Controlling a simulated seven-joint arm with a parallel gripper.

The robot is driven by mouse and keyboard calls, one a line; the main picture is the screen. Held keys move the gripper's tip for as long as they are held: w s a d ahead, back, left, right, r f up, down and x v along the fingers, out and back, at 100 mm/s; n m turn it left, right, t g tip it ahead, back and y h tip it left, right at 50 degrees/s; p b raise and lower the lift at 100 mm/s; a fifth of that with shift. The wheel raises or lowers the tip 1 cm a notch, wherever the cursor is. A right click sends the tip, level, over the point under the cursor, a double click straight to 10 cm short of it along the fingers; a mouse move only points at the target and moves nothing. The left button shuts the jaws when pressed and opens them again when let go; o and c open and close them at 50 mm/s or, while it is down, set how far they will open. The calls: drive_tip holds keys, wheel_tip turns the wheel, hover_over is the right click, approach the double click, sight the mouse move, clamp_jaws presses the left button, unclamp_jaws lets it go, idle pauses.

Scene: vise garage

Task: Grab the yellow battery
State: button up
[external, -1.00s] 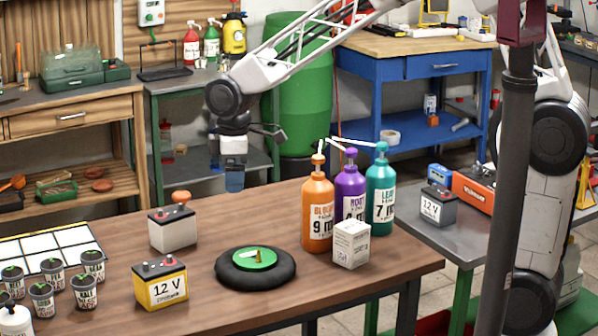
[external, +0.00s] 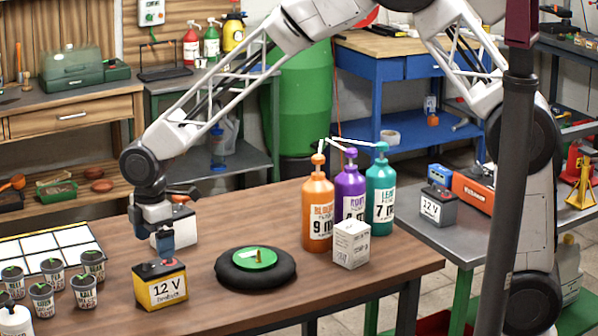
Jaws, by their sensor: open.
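The yellow battery (external: 161,287) has a dark top and a white "12 V" label. It stands upright on the brown wooden table (external: 345,288), near the front left. My gripper (external: 166,246) is open and points down just above and behind the battery's top. The picture does not show clearly whether the fingers touch it. A white battery-like block (external: 181,229) stands behind the yellow one, partly hidden by my gripper.
A black round pad with a green disc (external: 256,268) lies right of the battery. Several small labelled pots (external: 84,291) and a white grid tray (external: 52,246) are at left. Orange, purple and teal pump bottles (external: 317,215) and a white box (external: 351,244) stand at right.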

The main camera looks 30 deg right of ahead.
sight(158, 266)
drive_tip(key=shift+f, duration=1.3)
drive_tip(key=shift+w+d+f, duration=0.15)
drive_tip(key=shift+f, duration=2.5)
drive_tip(key=shift+r, duration=0.1)
drive_tip(key=c, duration=1.7)
drive_tip(key=shift+r, duration=0.15)
